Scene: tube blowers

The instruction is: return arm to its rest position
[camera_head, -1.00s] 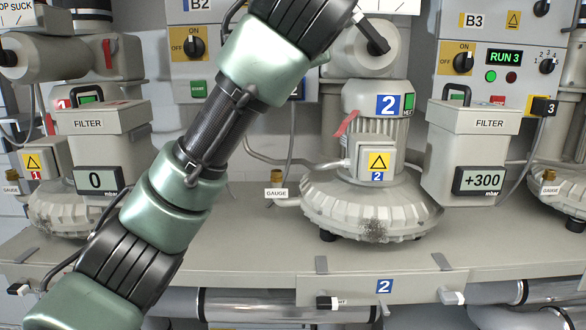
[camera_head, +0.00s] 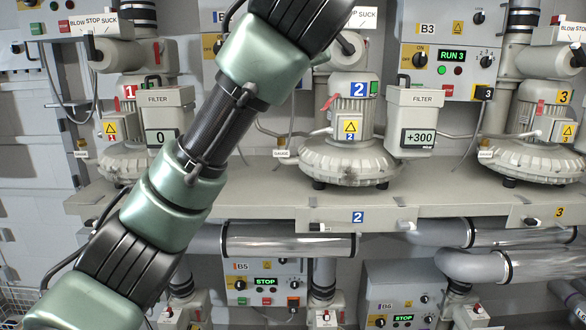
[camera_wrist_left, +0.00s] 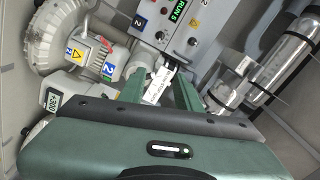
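My left arm (camera_head: 208,135) crosses the head view from the lower left to the top middle, in front of the blowers. Its gripper lies beyond the top edge there. In the left wrist view my left gripper (camera_wrist_left: 162,82) has its two green fingers apart, with a white label (camera_wrist_left: 158,88) showing between them. The label appears to lie behind the fingers; I cannot tell the distance. Blower 2 (camera_head: 350,120) stands right of the arm, and shows at upper left in the wrist view (camera_wrist_left: 70,35). My right gripper is not in view.
A shelf (camera_head: 285,200) carries the blowers and filter boxes, including the +300 filter (camera_head: 414,112) and the 0 filter (camera_head: 165,112). Panel B3 (camera_head: 450,35) reads RUN 3. Pipes (camera_head: 290,243) run below the shelf. Panels B5 (camera_head: 262,282) and B6 (camera_head: 403,297) read STOP.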

